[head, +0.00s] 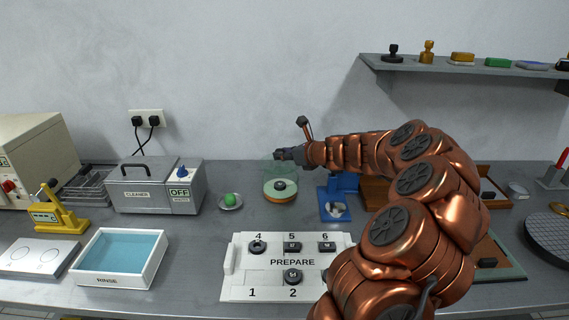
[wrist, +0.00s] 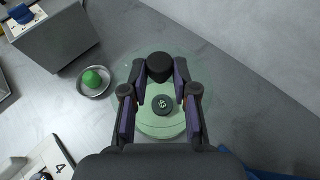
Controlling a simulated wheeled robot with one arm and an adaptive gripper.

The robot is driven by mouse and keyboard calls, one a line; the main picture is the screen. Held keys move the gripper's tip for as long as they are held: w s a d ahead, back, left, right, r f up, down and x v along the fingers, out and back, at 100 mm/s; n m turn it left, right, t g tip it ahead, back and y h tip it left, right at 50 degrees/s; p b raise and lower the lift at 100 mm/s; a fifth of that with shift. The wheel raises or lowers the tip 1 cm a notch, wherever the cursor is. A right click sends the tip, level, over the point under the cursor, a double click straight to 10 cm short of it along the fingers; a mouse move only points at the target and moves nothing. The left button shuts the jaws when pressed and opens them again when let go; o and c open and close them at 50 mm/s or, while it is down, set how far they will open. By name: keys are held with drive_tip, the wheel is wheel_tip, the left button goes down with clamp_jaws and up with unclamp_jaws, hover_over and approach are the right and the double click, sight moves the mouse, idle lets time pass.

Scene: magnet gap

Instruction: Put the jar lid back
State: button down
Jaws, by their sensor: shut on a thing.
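My gripper (wrist: 161,72) is shut on the dark round knob (wrist: 160,66) of the clear jar lid (wrist: 205,68). The lid's pale see-through disc spreads around the fingertips in the wrist view. Below it stands a round pale-green jar or dish (wrist: 162,130) with a dark puck inside, also seen in the head view (head: 280,198). In the head view my gripper (head: 277,155) is just above this green piece. The clear lid is faint there, and I cannot tell whether it touches the jar.
A metal dish (head: 230,203) with a green ball stands left of the jar, beside the cleaner box (head: 150,188). A blue stand (head: 336,200) is close on the right. The white numbered board (head: 290,263) lies in front.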

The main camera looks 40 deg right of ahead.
sight(287, 163)
drive_tip(key=shift+f, duration=1.8)
drive_tip(key=shift+f, duration=0.25)
drive_tip(key=c, duration=0.9)
unclamp_jaws()
drive_tip(key=shift+r, duration=0.1)
drive_tip(key=shift+r, duration=0.25)
drive_tip(key=b+v, duration=0.1)
drive_tip(key=v, duration=1.1)
